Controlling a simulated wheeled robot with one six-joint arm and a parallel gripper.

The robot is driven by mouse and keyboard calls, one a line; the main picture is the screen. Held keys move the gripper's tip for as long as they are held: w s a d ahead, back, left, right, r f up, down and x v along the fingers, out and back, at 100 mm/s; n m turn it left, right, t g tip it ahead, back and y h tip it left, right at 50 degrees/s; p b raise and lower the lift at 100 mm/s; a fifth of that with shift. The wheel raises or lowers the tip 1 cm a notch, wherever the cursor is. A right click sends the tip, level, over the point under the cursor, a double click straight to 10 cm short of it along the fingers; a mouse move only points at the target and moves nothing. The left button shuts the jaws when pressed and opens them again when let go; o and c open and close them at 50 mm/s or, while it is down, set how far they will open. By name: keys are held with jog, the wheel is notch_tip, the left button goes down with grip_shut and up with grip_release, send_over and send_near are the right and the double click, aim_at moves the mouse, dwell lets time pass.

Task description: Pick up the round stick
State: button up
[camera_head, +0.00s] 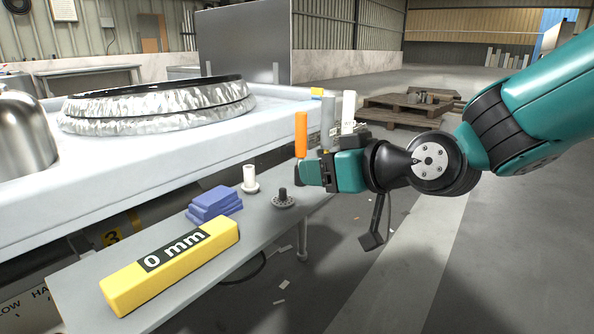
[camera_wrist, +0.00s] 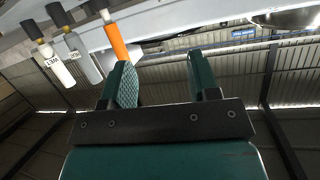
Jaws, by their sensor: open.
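An orange round stick (camera_head: 301,135) stands upright at the far end of the grey bench, with a dark base at its lower end. In the wrist view the orange stick (camera_wrist: 116,42) appears just beyond my left-hand finger, outside the gap between the fingers. A grey stick (camera_head: 328,120) and a white stick (camera_head: 348,106) stand beside it; in the wrist view the white one (camera_wrist: 62,64) bears a "WET" label. My gripper (camera_head: 304,172) is open and empty beside the orange stick's lower part. Whether they touch I cannot tell.
The bench (camera_head: 255,235) holds a yellow "0 mm" block (camera_head: 170,268), blue pads (camera_head: 214,203), a white spool-like piece (camera_head: 250,180) and a dark-knobbed disc (camera_head: 283,201). A large white worktop (camera_head: 150,150) rises behind. Pallets (camera_head: 405,108) lie on the floor.

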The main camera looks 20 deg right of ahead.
jog(key=w+d+m+t+h+b, duration=0.1)
jog(key=w+d+t+h+b, duration=0.1)
jog(key=w+d+t, duration=0.25)
jog(key=p, duration=1.1)
send_near(297, 130)
jog(key=shift+m+t, duration=0.25)
jog(key=shift+m, duration=0.05)
jog(key=x, duration=0.4)
jog(key=d+x, duration=0.1)
jog(key=x, duration=0.1)
jog(key=shift+w+f, duration=0.25)
jog(key=shift+f, duration=0.05)
jog(key=shift+w+a+f, duration=0.1)
jog(key=shift+w+f, duration=0.05)
jog(key=shift+w, duration=0.25)
jog(key=p+x, duration=0.4)
jog(key=p, duration=0.1)
jog(key=shift+w+r, duration=0.1)
jog(key=shift+r, duration=0.15)
jog(key=shift+w+a+f+p, duration=0.1)
jog(key=shift+w+f+p, duration=0.2)
jog(key=shift+w, duration=0.15)
jog(key=shift+c, duration=0.4)
jog(key=c, duration=0.9)
